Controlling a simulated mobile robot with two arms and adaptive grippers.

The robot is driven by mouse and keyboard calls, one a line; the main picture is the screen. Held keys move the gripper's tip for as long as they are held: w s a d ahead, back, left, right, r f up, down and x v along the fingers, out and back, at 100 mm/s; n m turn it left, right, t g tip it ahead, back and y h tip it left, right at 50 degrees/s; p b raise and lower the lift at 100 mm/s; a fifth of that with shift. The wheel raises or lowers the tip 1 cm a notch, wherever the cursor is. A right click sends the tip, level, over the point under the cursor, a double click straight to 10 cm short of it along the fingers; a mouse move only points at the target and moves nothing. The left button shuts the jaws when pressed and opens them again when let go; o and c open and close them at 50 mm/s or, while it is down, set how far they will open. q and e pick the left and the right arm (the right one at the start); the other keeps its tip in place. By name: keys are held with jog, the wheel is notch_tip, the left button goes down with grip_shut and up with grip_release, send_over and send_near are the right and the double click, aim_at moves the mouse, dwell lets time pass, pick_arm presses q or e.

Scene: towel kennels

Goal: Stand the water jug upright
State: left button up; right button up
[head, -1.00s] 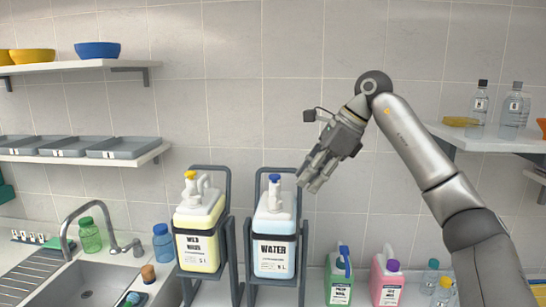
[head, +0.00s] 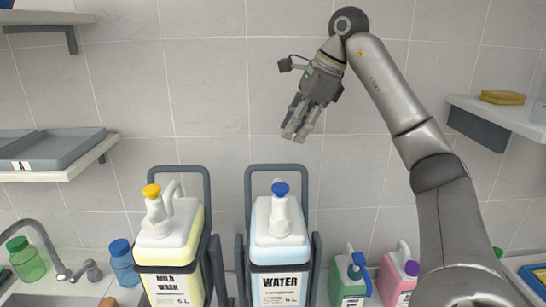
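The water jug (head: 278,245) is a white jug of pale blue liquid with a blue cap and a WATER label. It sits in a dark grey frame (head: 248,200) low in the middle of the head view, its cap at the top. From this angle I cannot tell whether it leans backward or forward. My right gripper (head: 300,133) hangs above the jug, apart from it, fingers pointing down. Its fingers show gaps between them and hold nothing. My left gripper is out of view. The jug's base is cut off by the picture's edge.
A mild wash jug (head: 172,240) with a yellow cap sits in a similar frame to the left. Green (head: 348,281) and pink (head: 397,277) bottles stand at the right. Wall shelves are at the left (head: 75,168) and right (head: 500,115). A tap (head: 55,255) is at lower left.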

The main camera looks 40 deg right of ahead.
aim_at(275, 165)
jog(key=x, duration=1)
jog(key=shift+f+p, duration=0.1)
jog(key=shift+p, duration=0.25)
grip_shut()
